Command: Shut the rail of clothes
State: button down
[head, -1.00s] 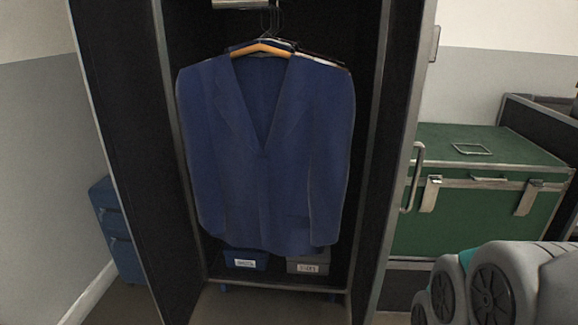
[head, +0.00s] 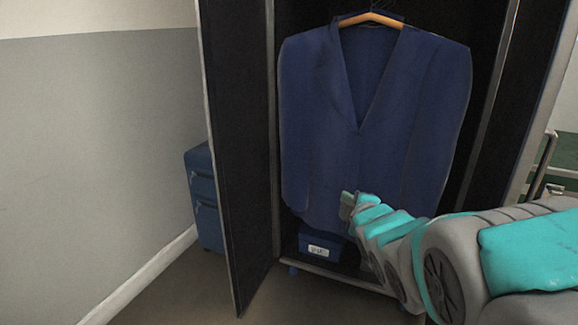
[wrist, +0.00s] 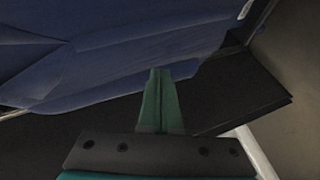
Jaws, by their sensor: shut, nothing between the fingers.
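The rail of clothes is a tall dark case with metal edges, standing open. Its left door (head: 238,150) is swung out toward me, and its right door (head: 530,95) also stands open. A blue jacket (head: 325,120) hangs inside on a wooden hanger (head: 371,18); it also fills the upper left of the wrist view (wrist: 90,65). My gripper (head: 347,200) is in front of the jacket's lower part, fingers together and empty. In the wrist view my closed green fingers (wrist: 158,75) overlap the jacket's hem; I cannot tell whether they touch it.
A labelled blue box (head: 322,245) sits on the case floor. A small blue cabinet (head: 204,200) stands behind the left door. A grey and white wall (head: 90,130) is at left, with bare floor (head: 190,290) before it. A green trunk (head: 565,160) shows at right.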

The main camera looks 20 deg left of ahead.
jog(key=s+a+r+n+y+b, duration=0.1)
jog(key=a+r+n+y, duration=0.15)
jog(key=a, duration=0.35)
jog(key=s+a+r+n+y, duration=0.1)
jog(key=s+a+n+y, duration=0.1)
jog(key=a+n+y, duration=0.3)
jog(key=m+h, duration=0.1)
jog(key=h, duration=0.1)
send_near(282, 152)
jog(key=w+a, duration=0.1)
jog(key=a, duration=0.2)
jog(key=w+a, duration=0.1)
jog(key=shift+w+a+r, duration=0.15)
jog(key=shift+w+r, duration=0.05)
jog(key=shift+w, duration=0.9)
jog(key=shift+w, duration=0.1)
